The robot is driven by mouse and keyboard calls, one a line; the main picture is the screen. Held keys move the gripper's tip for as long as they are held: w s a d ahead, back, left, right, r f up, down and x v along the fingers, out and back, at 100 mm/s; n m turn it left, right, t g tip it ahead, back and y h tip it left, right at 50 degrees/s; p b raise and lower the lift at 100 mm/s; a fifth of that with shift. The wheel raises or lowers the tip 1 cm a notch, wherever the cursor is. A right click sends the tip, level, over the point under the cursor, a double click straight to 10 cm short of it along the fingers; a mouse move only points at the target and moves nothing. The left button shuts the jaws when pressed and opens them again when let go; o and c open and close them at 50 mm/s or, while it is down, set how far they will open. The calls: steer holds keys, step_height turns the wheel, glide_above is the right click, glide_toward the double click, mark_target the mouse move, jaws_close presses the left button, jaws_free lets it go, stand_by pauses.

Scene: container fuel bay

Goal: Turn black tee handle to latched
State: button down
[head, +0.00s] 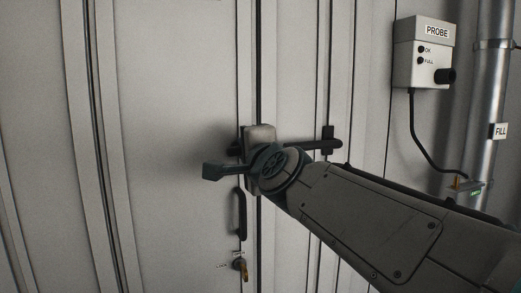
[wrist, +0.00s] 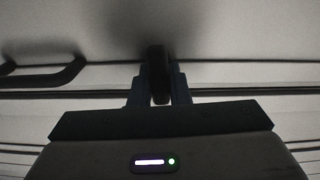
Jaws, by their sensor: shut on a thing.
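The black tee handle (wrist: 158,62) is upright in the wrist view, between the two blue fingers of my gripper (wrist: 158,85). The fingers press on it from both sides, so my gripper is shut on it. In the head view my arm's end covers most of the handle area on the light grey door (head: 180,90). I cannot tell the handle's exact angle there.
A black pull handle (head: 241,213) sits below my wrist, with a brass key lock (head: 240,268) under it. A black bar (head: 327,144) sticks out right of my wrist. A PROBE box (head: 422,52) with a cable and a metal pipe (head: 492,90) stand at right.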

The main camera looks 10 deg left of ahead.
steer(key=shift+s+r+m, duration=0.1)
steer(key=shift+r+m, duration=0.25)
steer(key=shift+m, duration=0.05)
steer(key=c, duration=1.4)
jaws_free()
steer(key=shift+a, duration=0.1)
steer(key=shift+o, duration=0.2)
steer(key=shift+f, duration=0.15)
steer(key=shift+f, duration=0.1)
